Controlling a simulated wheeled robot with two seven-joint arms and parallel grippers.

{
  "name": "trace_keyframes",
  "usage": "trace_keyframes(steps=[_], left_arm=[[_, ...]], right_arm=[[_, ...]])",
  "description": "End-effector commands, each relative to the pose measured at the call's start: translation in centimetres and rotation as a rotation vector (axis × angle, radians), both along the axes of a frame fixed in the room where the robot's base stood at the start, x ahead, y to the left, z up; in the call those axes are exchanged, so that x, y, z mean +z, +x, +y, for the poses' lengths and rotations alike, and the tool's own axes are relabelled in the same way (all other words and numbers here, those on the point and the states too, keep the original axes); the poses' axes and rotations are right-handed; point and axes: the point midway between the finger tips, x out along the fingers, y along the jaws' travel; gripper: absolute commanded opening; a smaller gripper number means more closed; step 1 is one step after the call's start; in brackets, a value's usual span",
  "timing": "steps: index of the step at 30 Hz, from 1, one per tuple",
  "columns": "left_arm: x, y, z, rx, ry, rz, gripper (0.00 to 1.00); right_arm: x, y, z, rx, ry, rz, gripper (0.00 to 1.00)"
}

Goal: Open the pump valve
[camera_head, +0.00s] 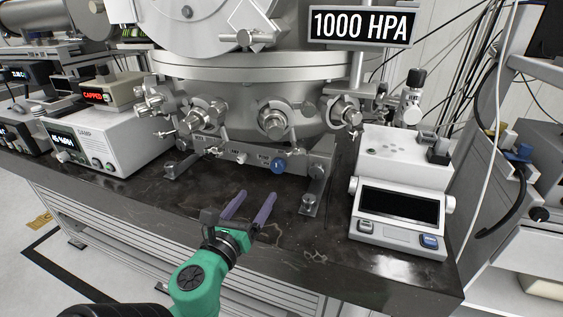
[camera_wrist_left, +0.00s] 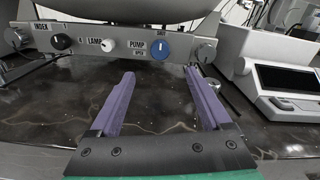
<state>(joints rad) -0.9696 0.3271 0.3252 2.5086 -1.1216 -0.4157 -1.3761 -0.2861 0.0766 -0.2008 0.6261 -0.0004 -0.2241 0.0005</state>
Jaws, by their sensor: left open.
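The pump valve is a round blue knob (camera_head: 278,165) on the front panel strip at the base of the steel chamber. It also shows in the left wrist view as a blue knob (camera_wrist_left: 160,46) right of a PUMP label. Small SHUT lettering is above it, and small lettering that seems to read OPEN is at its left. A pale mark on the knob appears to point up. My left gripper (camera_head: 256,196) is open and empty, its two purple fingers in front of the knob and apart from it. In the wrist view the fingers (camera_wrist_left: 159,75) straddle the knob's line. My right gripper is not in view.
A black INDEX knob (camera_wrist_left: 61,41) and a white LAMP knob (camera_wrist_left: 107,45) sit left on the strip, a grey knob (camera_wrist_left: 206,53) right. A white instrument (camera_head: 398,215) stands at right, a CAPPED display (camera_head: 96,96) at left. The dark bench top (camera_head: 190,195) is clear ahead.

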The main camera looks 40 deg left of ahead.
Motion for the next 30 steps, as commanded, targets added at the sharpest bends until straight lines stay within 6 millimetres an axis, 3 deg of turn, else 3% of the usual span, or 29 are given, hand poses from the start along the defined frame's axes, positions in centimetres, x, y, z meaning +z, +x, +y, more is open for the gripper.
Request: trace_keyframes(steps=[2, 5, 12, 18, 22, 29, 30], left_arm=[[-0.2, 0.8, 0.2, -0.005, 0.0, -0.006, 0.81], [-0.3, 2.4, 0.6, -0.007, 0.004, -0.003, 0.81], [0.2, 8.5, 2.9, -0.002, 0.004, -0.001, 0.81], [-0.1, 12.3, 4.3, 0.0, 0.0, 0.001, 0.81], [-0.2, 13.3, 4.6, 0.0, -0.002, 0.004, 0.81], [-0.3, 13.4, 4.7, 0.0, -0.003, 0.004, 0.81], [-0.3, 13.4, 4.7, 0.0, -0.003, 0.004, 0.7]], right_arm=[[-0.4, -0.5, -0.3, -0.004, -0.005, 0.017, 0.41], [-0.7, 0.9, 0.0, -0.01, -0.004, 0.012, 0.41], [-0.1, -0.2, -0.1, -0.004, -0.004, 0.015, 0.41], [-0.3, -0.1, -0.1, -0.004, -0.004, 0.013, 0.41], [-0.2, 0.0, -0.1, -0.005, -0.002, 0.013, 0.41], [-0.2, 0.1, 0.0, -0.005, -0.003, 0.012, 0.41], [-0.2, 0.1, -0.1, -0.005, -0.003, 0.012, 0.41]])
